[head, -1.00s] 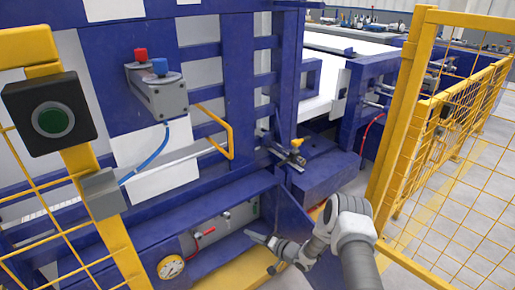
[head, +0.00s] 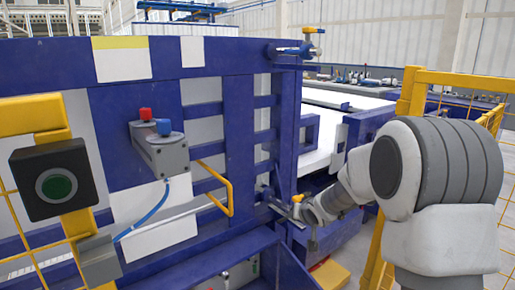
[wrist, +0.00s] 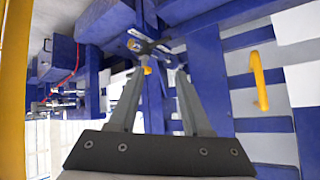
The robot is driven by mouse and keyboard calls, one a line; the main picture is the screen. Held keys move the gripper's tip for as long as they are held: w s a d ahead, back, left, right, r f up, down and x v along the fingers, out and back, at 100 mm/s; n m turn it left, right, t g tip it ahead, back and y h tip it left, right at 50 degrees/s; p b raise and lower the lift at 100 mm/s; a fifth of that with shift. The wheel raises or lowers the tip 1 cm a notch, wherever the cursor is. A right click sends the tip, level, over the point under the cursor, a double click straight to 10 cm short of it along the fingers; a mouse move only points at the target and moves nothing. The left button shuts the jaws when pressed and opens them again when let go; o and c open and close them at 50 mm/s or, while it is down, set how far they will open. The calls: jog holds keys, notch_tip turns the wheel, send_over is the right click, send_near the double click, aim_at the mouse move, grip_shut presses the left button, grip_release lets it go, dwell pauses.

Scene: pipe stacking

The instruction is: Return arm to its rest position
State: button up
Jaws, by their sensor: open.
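My gripper (head: 297,224) is in front of the blue machine, right of the yellow bent handle. My grey and white arm (head: 430,180) reaches to it from the right side of the head view. In the wrist view the two grey fingers of my gripper (wrist: 160,74) are spread apart with nothing held between them. A metal fitting with a yellow tip (wrist: 147,70) shows beyond the fingertips; I cannot tell how far off it is. In the head view my gripper partly overlaps the fittings on the machine's corner.
The blue machine (head: 240,130) fills the left and middle. A yellow mesh fence (head: 452,77) stands at the right, close behind my arm. A green button box (head: 56,182) is at the left. A valve box with red and blue knobs (head: 160,152) and the yellow handle (head: 222,185) stick out.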

jog(key=s+d+r+g+h, duration=0.1)
jog(key=s+d+r, duration=0.1)
jog(key=s+r, duration=0.5)
jog(key=s+d+r+g+h, duration=0.15)
jog(key=s+r, duration=0.25)
jog(key=s, duration=0.6)
jog(key=s+a+n+g+y, duration=0.1)
jog(key=s+a+g, duration=0.1)
jog(key=s, duration=2.1)
notch_tip(320, 180, up, 25)
jog(key=p, duration=2.4)
jog(key=shift+w+f, duration=0.2)
jog(key=shift+w, duration=0.05)
jog(key=shift+w, duration=0.1)
